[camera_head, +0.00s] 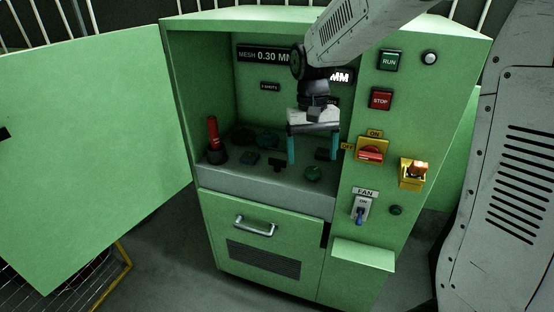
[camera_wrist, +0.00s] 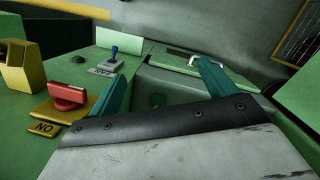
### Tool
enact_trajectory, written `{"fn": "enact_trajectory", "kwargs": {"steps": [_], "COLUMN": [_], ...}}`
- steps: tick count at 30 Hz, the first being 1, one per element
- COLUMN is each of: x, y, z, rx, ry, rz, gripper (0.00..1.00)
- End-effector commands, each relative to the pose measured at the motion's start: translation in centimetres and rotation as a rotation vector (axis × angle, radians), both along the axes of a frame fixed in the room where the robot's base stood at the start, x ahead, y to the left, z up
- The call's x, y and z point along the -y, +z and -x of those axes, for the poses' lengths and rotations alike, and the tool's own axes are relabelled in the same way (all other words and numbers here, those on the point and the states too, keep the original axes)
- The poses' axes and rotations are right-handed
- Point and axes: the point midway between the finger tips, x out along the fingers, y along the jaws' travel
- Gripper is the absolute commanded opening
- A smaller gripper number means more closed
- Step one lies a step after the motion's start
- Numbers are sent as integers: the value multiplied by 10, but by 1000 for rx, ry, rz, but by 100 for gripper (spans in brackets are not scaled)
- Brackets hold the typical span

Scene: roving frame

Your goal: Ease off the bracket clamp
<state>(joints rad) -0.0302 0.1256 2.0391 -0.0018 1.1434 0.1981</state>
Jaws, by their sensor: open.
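I cannot tell which fitting is the bracket clamp. A red lever (camera_head: 213,133) stands upright in a black base at the bay's left. My gripper (camera_head: 312,158) is open at the bay's right side, with teal fingers pointing down and nothing between them.
The cabinet door (camera_head: 90,150) stands open at left. A drawer handle (camera_head: 256,227) sticks out below.

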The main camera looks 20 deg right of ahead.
Motion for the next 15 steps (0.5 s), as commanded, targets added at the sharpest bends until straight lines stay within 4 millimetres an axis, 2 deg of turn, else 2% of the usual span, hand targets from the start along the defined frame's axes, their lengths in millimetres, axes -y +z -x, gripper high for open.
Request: {"fn": "enact_trajectory", "kwargs": {"steps": [1, 3, 9, 12, 15], "x": [-2, -5, -13, -16, -18], "y": [-16, -36, -89, -105, -108], "z": [-27, -61, -153, -191, -223], "rx": [-10, -7, 37, 79, 134], "ry": [-25, -69, -217, -301, -392], "rz": [4, 12, 32, 36, 34], "gripper": [84, 84, 84, 84, 84]}}
